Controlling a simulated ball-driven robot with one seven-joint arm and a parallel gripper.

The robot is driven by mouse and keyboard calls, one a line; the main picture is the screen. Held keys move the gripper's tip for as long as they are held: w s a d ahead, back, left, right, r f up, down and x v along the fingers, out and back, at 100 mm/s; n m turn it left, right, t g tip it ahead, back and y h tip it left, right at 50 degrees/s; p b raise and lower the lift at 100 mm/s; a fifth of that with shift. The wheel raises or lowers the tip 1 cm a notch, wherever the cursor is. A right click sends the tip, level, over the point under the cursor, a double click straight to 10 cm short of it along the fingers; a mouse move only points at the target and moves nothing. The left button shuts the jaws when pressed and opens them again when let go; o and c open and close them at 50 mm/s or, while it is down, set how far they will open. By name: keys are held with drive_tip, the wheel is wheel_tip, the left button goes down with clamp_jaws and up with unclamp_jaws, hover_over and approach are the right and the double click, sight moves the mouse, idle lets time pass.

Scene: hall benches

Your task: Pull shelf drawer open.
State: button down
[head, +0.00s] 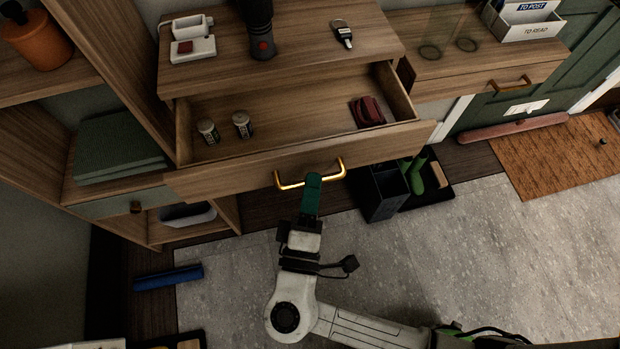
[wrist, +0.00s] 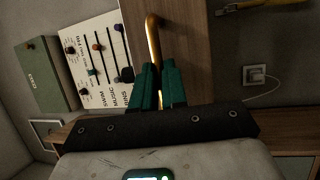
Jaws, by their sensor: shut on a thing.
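The wooden shelf drawer (head: 235,177) stands pulled out under the shelf top in the head view, so its inside shows. Two small batteries lie at its left and a dark red item (head: 367,111) at its right. My gripper (head: 312,181) is shut on the brass handle (head: 291,186) at the middle of the drawer front. In the wrist view the green fingers of my gripper (wrist: 158,72) close around the handle bar (wrist: 153,40). The part of the bar between the fingers is hidden.
A second drawer with a brass handle (head: 511,84) is closed at the right. A dark bin (head: 383,192) and green boots (head: 415,174) stand below, right of my gripper. A blue roll (head: 168,278) lies on the floor at left. Grey floor (head: 500,255) is clear at lower right.

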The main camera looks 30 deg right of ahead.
drive_tip(key=c, duration=1.2)
unclamp_jaws()
drive_tip(key=shift+o, duration=0.2)
drive_tip(key=b+v, duration=0.1)
drive_tip(key=v, duration=1)
drive_tip(key=shift+d, duration=0.1)
drive_tip(key=d+f+m+g+y+p, duration=0.25)
drive_tip(key=d+g, duration=0.35)
drive_tip(key=d, duration=0.4)
drive_tip(key=d+f+m+g+y+p, duration=0.1)
drive_tip(key=d+f+m+g+y, duration=0.2)
drive_tip(key=d+g, duration=0.5)
drive_tip(key=s+m+y+p, duration=0.1)
drive_tip(key=y, duration=0.1)
drive_tip(key=s+d+m+y+p, duration=0.1)
drive_tip(key=s+y, duration=0.1)
drive_tip(key=y, duration=0.1)
drive_tip(key=s+d+m+y+p, duration=0.1)
drive_tip(key=s+m+y, duration=0.1)
drive_tip(key=shift+d+r+y, duration=0.15)
drive_tip(key=shift+d+y, duration=0.05)
drive_tip(key=shift+y, duration=0.05)
